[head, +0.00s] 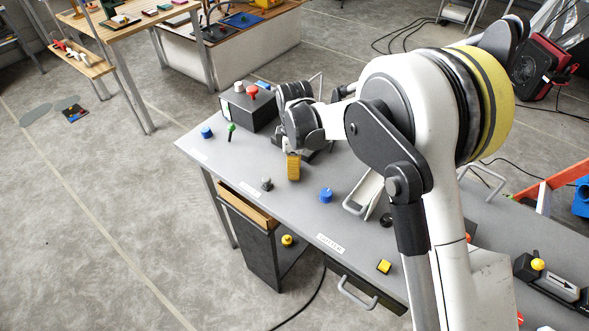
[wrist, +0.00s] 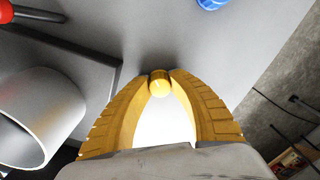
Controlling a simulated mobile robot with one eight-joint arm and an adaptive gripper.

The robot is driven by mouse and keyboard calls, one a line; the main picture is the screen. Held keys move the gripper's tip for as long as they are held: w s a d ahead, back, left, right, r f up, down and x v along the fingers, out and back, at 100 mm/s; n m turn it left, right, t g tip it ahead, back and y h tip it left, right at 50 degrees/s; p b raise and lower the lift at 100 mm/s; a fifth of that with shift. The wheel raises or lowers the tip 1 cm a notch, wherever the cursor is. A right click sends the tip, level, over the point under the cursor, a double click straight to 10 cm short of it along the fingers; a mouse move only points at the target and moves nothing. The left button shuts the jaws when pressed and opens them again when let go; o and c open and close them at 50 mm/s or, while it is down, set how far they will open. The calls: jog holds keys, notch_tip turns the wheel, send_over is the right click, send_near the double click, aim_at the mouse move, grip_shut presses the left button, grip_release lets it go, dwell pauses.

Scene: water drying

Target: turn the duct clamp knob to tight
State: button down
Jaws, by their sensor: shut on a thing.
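My gripper (wrist: 160,86) has its two yellow fingers closed on a small yellow knob (wrist: 159,83) with a pale mark on its end, in the wrist view. The knob sits between the fingertips over the grey surface. No label shows on it, and its tight mark cannot be seen. In the head view my gripper (head: 293,168) points down at the grey worktable (head: 225,165), and its fingers hide the knob.
A black box (head: 247,108) with a red knob (head: 252,92) stands behind my gripper. A green-topped peg (head: 231,131), a blue knob (head: 326,195) and a grey knob (head: 267,184) stand nearby. A hollow pale cylinder (wrist: 45,113) is close on the left in the wrist view.

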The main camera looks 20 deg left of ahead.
jog(key=m, duration=1.3)
jog(key=shift+m, duration=0.4)
jog(key=m, duration=1.3)
jog(key=shift+m, duration=0.4)
jog(key=c, duration=1.2)
grip_release()
jog(key=shift+o, duration=0.2)
